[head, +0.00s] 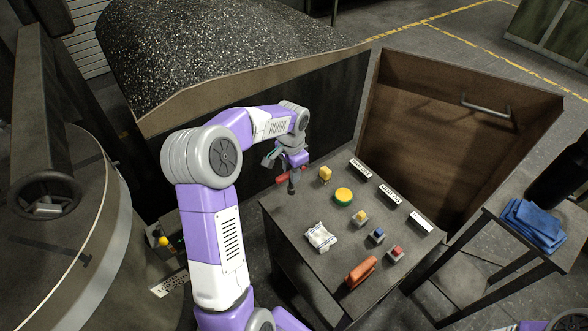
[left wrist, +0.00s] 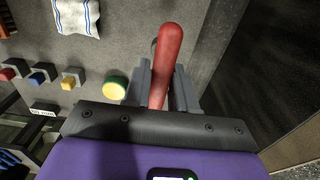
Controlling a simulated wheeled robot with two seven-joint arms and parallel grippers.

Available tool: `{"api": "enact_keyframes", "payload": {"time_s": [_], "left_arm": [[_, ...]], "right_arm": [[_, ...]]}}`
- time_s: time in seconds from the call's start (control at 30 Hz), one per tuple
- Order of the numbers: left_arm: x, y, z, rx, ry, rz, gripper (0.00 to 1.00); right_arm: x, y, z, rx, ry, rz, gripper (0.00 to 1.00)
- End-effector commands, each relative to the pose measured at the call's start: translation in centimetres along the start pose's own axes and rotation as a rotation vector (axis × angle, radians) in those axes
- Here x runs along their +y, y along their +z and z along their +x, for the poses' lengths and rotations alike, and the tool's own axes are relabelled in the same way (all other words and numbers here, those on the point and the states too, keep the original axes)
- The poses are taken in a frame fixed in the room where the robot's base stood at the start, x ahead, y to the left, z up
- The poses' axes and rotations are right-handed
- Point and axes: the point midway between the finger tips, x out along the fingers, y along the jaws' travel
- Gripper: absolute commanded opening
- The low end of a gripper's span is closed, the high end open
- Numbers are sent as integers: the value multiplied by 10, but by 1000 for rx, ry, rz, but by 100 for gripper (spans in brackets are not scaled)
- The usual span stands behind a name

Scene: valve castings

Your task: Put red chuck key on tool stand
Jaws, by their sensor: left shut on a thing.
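The red chuck key (head: 285,177) is in my left gripper (head: 291,165), above the left back edge of the dark grey table (head: 295,218). Its dark end points down in the head view. I cannot tell for certain which surface is the tool stand. My right gripper is not in view.
Blue cloths (head: 534,222) lie on a side table at right. A large bin (head: 235,50) stands behind.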

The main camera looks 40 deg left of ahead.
Motion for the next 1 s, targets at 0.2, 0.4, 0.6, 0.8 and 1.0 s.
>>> {"api": "enact_keyframes", "payload": {"time_s": [0.2, 0.4, 0.6, 0.8, 1.0], "left_arm": [[0, -1, -4, 5, -1, 1, 0], [0, -1, 9, 6, -1, 1, 0], [1, -2, 29, 5, 0, 1, 0], [0, -1, 48, 5, -1, 1, 0], [0, -2, 62, 7, -1, 1, 0]], "right_arm": [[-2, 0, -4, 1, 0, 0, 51], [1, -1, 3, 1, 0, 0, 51], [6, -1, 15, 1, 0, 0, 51], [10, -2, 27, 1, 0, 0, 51], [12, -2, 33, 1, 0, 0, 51]]}}
